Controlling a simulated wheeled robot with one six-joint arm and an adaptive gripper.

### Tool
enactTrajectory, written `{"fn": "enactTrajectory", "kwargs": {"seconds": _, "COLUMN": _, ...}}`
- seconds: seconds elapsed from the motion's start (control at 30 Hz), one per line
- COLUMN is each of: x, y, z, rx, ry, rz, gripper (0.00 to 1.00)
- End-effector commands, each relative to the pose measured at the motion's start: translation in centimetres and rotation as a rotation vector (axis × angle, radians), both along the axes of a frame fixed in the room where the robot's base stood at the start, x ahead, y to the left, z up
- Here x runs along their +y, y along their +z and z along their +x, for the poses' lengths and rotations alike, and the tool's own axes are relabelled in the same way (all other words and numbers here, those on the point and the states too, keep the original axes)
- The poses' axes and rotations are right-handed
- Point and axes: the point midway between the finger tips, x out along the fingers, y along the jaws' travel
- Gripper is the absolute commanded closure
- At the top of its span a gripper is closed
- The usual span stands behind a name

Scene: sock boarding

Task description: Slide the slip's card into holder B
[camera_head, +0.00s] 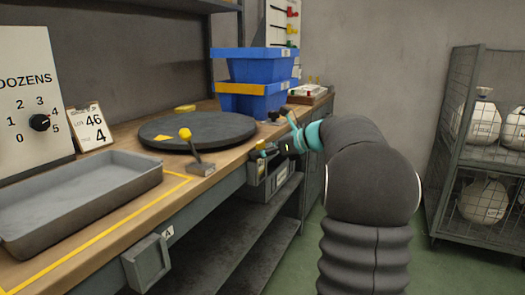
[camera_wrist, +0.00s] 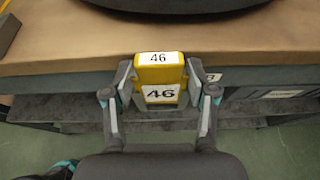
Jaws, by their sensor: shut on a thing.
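My gripper (camera_wrist: 160,84) is shut on a yellow card (camera_wrist: 160,76) marked 46 on its top and front. In the wrist view the card is at the bench's front edge, with a grey holder (camera_wrist: 178,108) around or just behind its lower part. I cannot tell how deep the card sits. A partly covered label (camera_wrist: 213,78) beside it may read B. In the head view my gripper (camera_head: 268,152) is at the bench front; the card cannot be made out there. The slip (camera_head: 90,128) leans on the bench and reads 46 and 4.
Holder A (camera_head: 148,262) hangs on the bench front, nearer me. A grey tray (camera_head: 75,205), a dark turntable (camera_head: 197,131) and a yellow-knobbed lever (camera_head: 197,160) are on the bench. Blue bins (camera_head: 255,65) stand at the back. A wire cage (camera_head: 470,130) stands right; green floor lies between.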

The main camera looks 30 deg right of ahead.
Motion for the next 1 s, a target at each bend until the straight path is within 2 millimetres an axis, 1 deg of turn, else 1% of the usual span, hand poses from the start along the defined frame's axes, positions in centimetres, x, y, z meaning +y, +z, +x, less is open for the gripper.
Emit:
{"fn": "enactTrajectory", "kwargs": {"seconds": 0.43, "x": 0.00, "y": -1.02, "z": 0.00, "rx": 0.000, "ry": 0.000, "rz": 0.000, "gripper": 0.67}}
{"fn": "enactTrajectory", "kwargs": {"seconds": 0.47, "x": 0.00, "y": -1.02, "z": 0.00, "rx": 0.000, "ry": 0.000, "rz": 0.000, "gripper": 0.41}}
{"fn": "enactTrajectory", "kwargs": {"seconds": 0.5, "x": 0.00, "y": -0.99, "z": 0.00, "rx": 0.000, "ry": 0.000, "rz": 0.000, "gripper": 0.31}}
{"fn": "enactTrajectory", "kwargs": {"seconds": 0.57, "x": 0.00, "y": -1.01, "z": 0.00, "rx": 0.001, "ry": 0.001, "rz": 0.000, "gripper": 0.16}}
{"fn": "enactTrajectory", "kwargs": {"seconds": 0.6, "x": 0.00, "y": -1.02, "z": 0.00, "rx": 0.001, "ry": 0.001, "rz": 0.000, "gripper": 0.14}}
{"fn": "enactTrajectory", "kwargs": {"seconds": 0.87, "x": 0.00, "y": -0.98, "z": 0.00, "rx": 0.000, "ry": 0.000, "rz": 0.000, "gripper": 0.14}}
{"fn": "enactTrajectory", "kwargs": {"seconds": 1.0, "x": -0.34, "y": -0.76, "z": -0.34, "rx": 0.000, "ry": -0.002, "rz": -0.001, "gripper": 0.14}}
